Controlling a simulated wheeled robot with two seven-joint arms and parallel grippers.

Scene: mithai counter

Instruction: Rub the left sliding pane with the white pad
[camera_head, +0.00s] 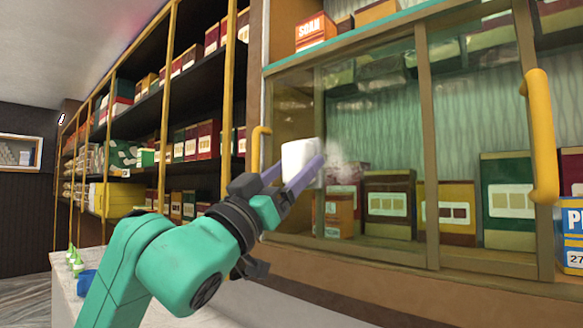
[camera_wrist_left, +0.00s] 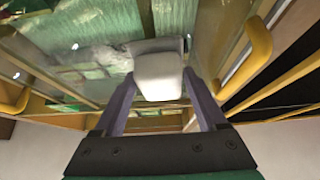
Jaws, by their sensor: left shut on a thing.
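The left sliding pane (camera_head: 372,120) is a clear glass pane in a greenish frame, with a yellow handle (camera_head: 256,150) at its left edge. My left gripper (camera_head: 308,172), on a green arm, is shut on the white pad (camera_head: 298,158). The pad is at the left part of the pane; it also shows in the left wrist view (camera_wrist_left: 158,76) between the two purple fingers. Whether it touches the glass is hard to tell. A whitish smudge (camera_head: 343,166) shows on the glass just right of the pad. My right gripper is not in view.
The right sliding pane (camera_head: 484,110) has a yellow handle (camera_head: 540,135). Boxes (camera_head: 390,204) stand behind the glass. Open shelves with yellow posts (camera_head: 163,105) hold packed goods on the left. A blue-and-white box (camera_head: 571,232) stands at the right edge. Small green bottles (camera_head: 72,257) stand at the lower left.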

